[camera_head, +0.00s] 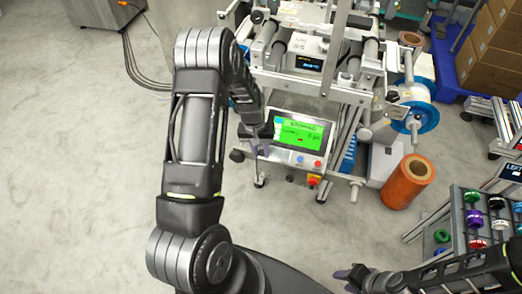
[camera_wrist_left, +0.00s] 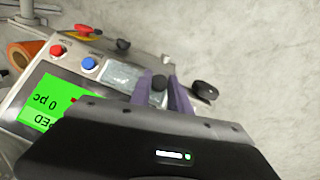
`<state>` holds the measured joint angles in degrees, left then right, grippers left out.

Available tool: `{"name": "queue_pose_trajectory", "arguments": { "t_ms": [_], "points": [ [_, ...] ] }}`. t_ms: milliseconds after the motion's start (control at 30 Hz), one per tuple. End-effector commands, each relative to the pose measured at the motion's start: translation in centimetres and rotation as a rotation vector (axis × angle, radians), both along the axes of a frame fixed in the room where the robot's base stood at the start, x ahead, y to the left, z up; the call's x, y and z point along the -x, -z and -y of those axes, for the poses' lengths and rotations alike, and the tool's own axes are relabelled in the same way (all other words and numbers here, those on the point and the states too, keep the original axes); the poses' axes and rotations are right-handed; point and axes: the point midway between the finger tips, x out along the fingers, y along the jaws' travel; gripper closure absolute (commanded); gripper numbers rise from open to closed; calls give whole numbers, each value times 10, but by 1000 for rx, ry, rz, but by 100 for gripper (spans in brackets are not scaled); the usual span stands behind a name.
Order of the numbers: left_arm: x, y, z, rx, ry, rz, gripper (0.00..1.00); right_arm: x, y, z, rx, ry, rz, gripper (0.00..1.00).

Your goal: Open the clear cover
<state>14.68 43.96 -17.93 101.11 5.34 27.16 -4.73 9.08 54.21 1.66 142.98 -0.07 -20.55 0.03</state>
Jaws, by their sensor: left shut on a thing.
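A pale, glassy rectangular panel (camera_wrist_left: 112,75), which looks like the clear cover, lies flat beside the green screen in the left wrist view. My left gripper (camera_wrist_left: 167,92) has its purple fingers closed around a small black knob (camera_wrist_left: 160,83) at the panel's edge. In the head view my left gripper (camera_head: 262,137) is at the left side of the control panel, partly hidden by my arm. I cannot tell the clear cover apart there. My right gripper (camera_head: 352,277) is low at the right, away from the machine; its opening is unclear.
The control panel has a green screen (camera_head: 298,132), with a red button (camera_wrist_left: 57,50) and a blue button (camera_wrist_left: 89,64) beside it. An orange roll (camera_head: 408,182) stands on the floor. A rack of coloured reels (camera_head: 476,218) is at the right.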

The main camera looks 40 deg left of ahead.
Motion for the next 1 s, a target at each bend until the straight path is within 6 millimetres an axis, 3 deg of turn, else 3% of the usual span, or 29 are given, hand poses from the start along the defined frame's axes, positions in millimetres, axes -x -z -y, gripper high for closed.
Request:
{"name": "queue_pose_trajectory", "arguments": {
  "t_ms": [267,533,800,833,1000],
  "points": [
    [-1,-1,-1,0,0,0,100,0,0,0,0,0,0,64],
    [-25,-26,-9,0,0,1,100,0,-1,0,0,0,0,64],
    [-26,-27,-9,0,0,0,100,0,-1,0,0,0,0,64],
    [-26,-27,-9,0,0,0,76,0,-1,0,0,0,0,64],
    [-26,-27,-9,0,0,-1,62,0,-1,0,0,0,0,64]
  ]
}}
